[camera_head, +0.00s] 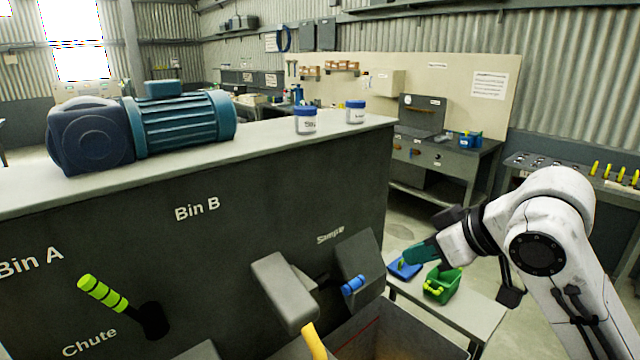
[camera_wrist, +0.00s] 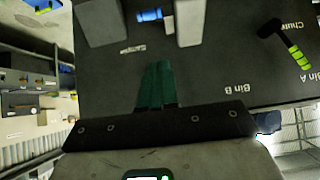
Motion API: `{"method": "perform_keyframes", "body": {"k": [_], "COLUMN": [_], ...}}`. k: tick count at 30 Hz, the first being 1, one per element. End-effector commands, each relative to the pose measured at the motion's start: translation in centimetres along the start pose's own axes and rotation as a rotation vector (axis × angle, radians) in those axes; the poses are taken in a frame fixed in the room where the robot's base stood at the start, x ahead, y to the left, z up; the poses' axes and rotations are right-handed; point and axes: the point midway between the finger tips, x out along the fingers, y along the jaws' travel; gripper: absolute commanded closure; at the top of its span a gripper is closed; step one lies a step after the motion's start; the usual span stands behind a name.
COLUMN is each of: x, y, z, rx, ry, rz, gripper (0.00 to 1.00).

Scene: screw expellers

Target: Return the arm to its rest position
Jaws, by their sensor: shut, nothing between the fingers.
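My arm (camera_head: 560,225) comes in from the right side of the head view, bent at the elbow, with its forearm pointing left. My gripper (camera_head: 408,258) has teal fingers that are shut and empty. It hangs in the air to the right of the dark machine (camera_head: 250,210), near the "Sample" label. In the wrist view the teal fingers of my gripper (camera_wrist: 157,85) lie side by side, in front of the dark panel. A grey box with a blue handle (camera_head: 352,285) sits below the "Sample" label; the blue handle also shows in the wrist view (camera_wrist: 150,15).
A low bench (camera_head: 470,315) holds a blue tray (camera_head: 401,271) and a green bin (camera_head: 441,287) beneath my gripper. A grey block (camera_head: 283,290) and a lever with a yellow-green grip (camera_head: 102,293) stick out of the machine front. A motor (camera_head: 180,122) and two jars stand on top.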

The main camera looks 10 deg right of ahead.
Motion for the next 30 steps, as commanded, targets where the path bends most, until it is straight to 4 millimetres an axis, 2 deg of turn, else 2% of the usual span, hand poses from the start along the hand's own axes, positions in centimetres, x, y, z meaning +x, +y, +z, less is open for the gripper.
{"method": "perform_keyframes", "body": {"k": [5,8,11,14,18,22,26,27,30], "x": [2.5,4.3,5.9,7.5,9.0,9.3,8.1,7.4,5.2], "y": [-2.1,-3.2,-4.4,-5.6,-7.8,-10.0,-12.2,-12.8,-13.9], "z": [1.9,4.2,7.5,11.6,18.7,26.3,34.6,37.0,42.4], "rx": [0.096,0.175,0.257,0.34,0.445,0.526,0.58,0.59,0.603], "ry": [0.053,0.065,0.051,0.014,-0.079,-0.202,-0.356,-0.405,-0.52], "rz": [-0.032,-0.036,-0.031,-0.017,0.017,0.066,0.134,0.158,0.216], "gripper": [1.0,1.0,1.0,1.0,1.0,1.0,1.0,1.0,1.0]}}
